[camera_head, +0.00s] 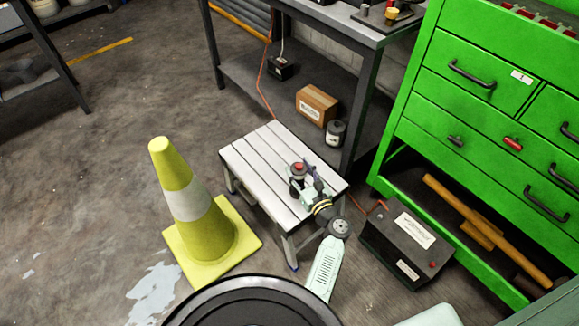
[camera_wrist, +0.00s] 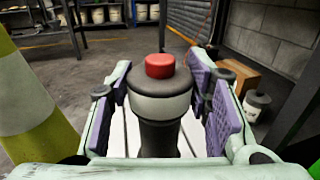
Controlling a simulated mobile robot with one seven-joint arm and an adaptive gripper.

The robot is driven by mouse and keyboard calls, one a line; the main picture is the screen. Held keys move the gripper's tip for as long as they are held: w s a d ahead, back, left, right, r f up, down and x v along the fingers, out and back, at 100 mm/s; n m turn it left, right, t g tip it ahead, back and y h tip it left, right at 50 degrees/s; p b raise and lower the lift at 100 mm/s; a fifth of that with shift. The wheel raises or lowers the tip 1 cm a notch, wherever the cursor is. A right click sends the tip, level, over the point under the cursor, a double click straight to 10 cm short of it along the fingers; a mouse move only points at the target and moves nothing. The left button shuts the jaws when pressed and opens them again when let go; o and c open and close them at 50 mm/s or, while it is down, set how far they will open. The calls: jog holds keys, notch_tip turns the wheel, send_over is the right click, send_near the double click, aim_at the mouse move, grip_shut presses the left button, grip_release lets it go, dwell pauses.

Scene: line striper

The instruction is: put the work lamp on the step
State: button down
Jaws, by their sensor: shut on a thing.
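The work lamp (camera_head: 298,170) is a small dark cylinder with a pale band and a red top. In the wrist view the lamp (camera_wrist: 160,85) stands upright between the purple finger pads. My gripper (camera_head: 309,182) is shut on it, over the right part of the step. The step (camera_head: 256,160) is a low stool with a pale slatted top; its slats (camera_wrist: 196,130) show behind the lamp in the wrist view. The lamp's base is hidden, so I cannot tell whether it touches the step.
A yellow cone (camera_head: 187,205) stands left of the step. A workbench (camera_head: 345,30) with a cardboard box (camera_head: 317,104) and a grey canister (camera_head: 335,132) on its lower shelf is behind. A black box (camera_head: 408,240) and green cabinet (camera_head: 480,110) are right. Floor at left is mostly clear.

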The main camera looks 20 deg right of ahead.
jog(key=w+f+b, duration=0.4)
jog(key=w+b, duration=0.1)
jog(key=w, duration=0.1)
jog(key=shift+w+a, duration=0.25)
jog(key=shift+a, duration=0.1)
jog(key=shift+f, duration=0.15)
jog(key=c, duration=0.9)
grip_release()
jog(key=shift+o, duration=0.2)
